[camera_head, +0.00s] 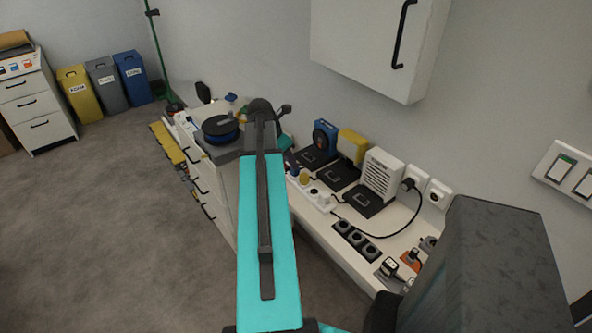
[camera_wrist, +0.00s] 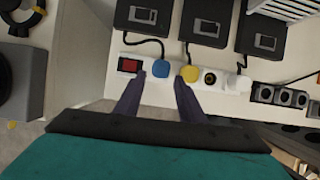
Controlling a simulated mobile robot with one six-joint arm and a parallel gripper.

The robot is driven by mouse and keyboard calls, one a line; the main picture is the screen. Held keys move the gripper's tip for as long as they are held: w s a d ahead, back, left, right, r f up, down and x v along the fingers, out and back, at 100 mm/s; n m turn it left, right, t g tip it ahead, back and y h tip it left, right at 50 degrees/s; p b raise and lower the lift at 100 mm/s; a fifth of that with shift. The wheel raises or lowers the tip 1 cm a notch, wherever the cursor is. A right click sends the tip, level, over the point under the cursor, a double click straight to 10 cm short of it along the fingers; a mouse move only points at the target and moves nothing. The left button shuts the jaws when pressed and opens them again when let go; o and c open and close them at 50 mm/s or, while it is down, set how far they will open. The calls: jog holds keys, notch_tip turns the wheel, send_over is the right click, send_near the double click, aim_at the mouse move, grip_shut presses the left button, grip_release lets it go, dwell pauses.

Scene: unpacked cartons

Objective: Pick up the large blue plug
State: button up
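In the wrist view the blue plug (camera_wrist: 160,67) sits in a white power strip (camera_wrist: 146,92), beside the red switch, with a black cable running up from it. My gripper (camera_wrist: 160,80) is open. Its two purple fingers point at the strip, one left and one right of the blue plug's line, with nothing held between them. I cannot tell whether the fingertips touch the strip.
A yellow plug (camera_wrist: 190,73) sits just right of the blue one, close to the right finger. A white plug (camera_wrist: 240,83) is farther along. Black devices (camera_wrist: 207,22) stand behind. A black socket block (camera_head: 356,241) and a white wall cabinet (camera_head: 370,45) are nearby.

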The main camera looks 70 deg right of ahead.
jog(key=shift+s+p+x, duration=0.15)
jog(key=shift+p+x, duration=0.25)
jog(key=shift+x, duration=0.4)
jog(key=shift+s+p+x, duration=0.15)
jog(key=shift+p+x, duration=0.25)
jog(key=shift+x, duration=1.35)
grip_shut()
